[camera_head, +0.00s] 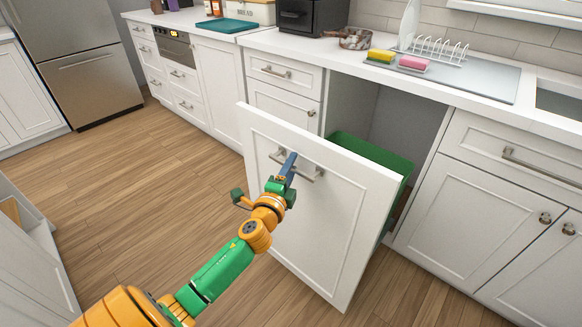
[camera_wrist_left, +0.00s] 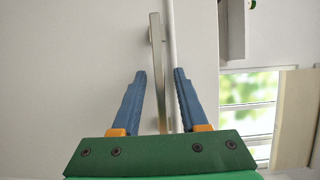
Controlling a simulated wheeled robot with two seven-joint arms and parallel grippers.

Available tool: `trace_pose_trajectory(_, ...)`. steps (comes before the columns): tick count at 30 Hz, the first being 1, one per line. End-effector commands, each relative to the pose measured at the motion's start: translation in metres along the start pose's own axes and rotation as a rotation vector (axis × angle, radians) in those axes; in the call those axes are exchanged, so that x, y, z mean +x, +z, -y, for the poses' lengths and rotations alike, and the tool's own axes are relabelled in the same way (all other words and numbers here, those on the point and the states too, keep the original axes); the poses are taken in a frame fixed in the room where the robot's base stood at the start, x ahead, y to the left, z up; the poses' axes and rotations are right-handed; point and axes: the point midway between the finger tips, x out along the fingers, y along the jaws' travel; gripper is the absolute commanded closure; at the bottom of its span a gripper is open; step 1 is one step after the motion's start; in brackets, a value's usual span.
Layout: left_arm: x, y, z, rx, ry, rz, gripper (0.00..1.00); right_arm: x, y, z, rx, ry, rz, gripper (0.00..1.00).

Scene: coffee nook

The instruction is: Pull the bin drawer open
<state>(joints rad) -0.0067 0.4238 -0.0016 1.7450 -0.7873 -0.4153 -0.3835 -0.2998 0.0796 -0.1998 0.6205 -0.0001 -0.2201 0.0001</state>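The bin drawer stands pulled out from the cabinet, its white front panel (camera_head: 335,235) well forward of the counter run. A green bin (camera_head: 372,153) shows behind the panel. The metal bar handle (camera_head: 308,174) is near the panel's top. My left gripper (camera_head: 290,160) is at the handle. In the left wrist view its two blue fingers (camera_wrist_left: 160,75) are spread apart, one on each side of the handle bar (camera_wrist_left: 156,45), with gaps visible between bar and fingers. The white panel (camera_wrist_left: 70,70) fills much of that view. My right gripper is not in view.
The counter (camera_head: 440,92) holds a dish rack (camera_head: 435,50), a yellow sponge (camera_head: 381,56), a pink sponge (camera_head: 414,63) and a dark appliance (camera_head: 310,15). Closed cabinets flank the drawer opening. The wood floor (camera_head: 150,190) left of the panel is clear.

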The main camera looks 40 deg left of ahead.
Motion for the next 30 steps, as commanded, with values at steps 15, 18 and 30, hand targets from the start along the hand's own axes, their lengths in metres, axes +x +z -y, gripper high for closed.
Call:
trace_pose_trajectory(15,-0.036,0.000,-0.002,-0.001,0.003,-0.001,0.56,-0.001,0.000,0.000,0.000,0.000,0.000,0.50)
trace_pose_trajectory(18,-0.054,0.000,-0.002,-0.002,0.003,0.000,0.56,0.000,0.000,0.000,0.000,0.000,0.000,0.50)
trace_pose_trajectory(30,-0.071,0.000,0.000,0.000,0.000,0.000,0.56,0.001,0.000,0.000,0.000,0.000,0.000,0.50)
